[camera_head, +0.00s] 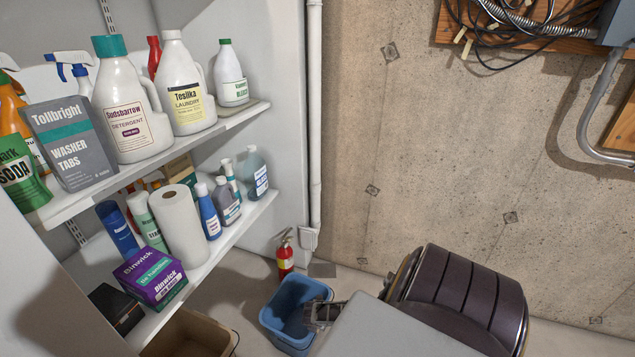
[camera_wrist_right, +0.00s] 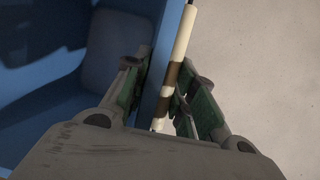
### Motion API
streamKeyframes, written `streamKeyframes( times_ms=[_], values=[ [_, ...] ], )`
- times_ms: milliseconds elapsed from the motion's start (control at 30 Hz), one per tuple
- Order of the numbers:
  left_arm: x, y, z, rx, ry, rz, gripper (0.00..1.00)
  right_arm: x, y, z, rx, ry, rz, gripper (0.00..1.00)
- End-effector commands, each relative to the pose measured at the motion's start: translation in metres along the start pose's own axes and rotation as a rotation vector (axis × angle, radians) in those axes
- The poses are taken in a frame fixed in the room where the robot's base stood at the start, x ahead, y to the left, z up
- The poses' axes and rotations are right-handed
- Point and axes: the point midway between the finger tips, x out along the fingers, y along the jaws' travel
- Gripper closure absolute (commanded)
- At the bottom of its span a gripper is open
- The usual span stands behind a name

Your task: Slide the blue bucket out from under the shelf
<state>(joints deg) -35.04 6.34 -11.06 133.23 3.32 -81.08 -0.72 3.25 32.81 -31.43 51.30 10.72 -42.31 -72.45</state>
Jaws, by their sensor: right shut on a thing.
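The blue bucket (camera_head: 285,306) stands on the floor at the lower middle of the head view, just right of the white shelf unit (camera_head: 232,222). My right gripper (camera_head: 318,313) is at the bucket's right side. A cream rod with brown bands (camera_wrist_right: 177,60), perhaps the bucket's handle, runs along the wall between the fingers. The bucket looks empty where I can see inside. My left gripper is not in view.
A tan bin (camera_head: 190,335) stands left of the bucket, under the shelves. A red fire extinguisher (camera_head: 285,257) stands behind the bucket near a white pipe (camera_head: 314,130). The shelves hold bottles, boxes and a paper roll (camera_head: 182,225). A concrete wall (camera_head: 440,170) closes the back.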

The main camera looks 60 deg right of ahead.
Motion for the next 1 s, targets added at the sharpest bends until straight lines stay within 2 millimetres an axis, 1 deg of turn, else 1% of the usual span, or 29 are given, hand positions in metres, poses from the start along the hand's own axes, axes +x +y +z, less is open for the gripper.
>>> streamKeyframes(
  times_ms=[33,200,333,633,667,700,833,1000],
  values=[
    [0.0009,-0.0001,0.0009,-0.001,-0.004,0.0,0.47,-0.0004,-0.0041,0.0004,-0.002,-0.002,-0.005,1.0],
    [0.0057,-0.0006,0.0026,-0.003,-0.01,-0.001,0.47,-0.0007,-0.008,-0.0003,0.0,-0.002,-0.006,1.0],
    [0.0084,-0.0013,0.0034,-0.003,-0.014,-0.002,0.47,-0.0006,-0.0092,-0.0007,0.001,-0.001,-0.006,1.0],
    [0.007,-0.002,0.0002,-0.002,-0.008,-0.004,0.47,-0.0005,-0.0093,-0.0008,0.001,-0.001,-0.005,1.0],
    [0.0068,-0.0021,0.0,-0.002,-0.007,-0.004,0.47,-0.0005,-0.0093,-0.0008,0.001,-0.001,-0.005,0.71],
    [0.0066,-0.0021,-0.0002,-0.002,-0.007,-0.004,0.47,-0.0005,-0.0092,-0.0008,0.001,-0.001,-0.005,0.66],
    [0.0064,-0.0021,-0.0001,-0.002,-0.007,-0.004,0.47,-0.0007,-0.0085,-0.0009,0.001,-0.001,-0.004,0.49],
    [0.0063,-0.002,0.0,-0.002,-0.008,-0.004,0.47,-0.0009,-0.0077,-0.001,0.002,-0.001,-0.002,0.49]
  ],
)
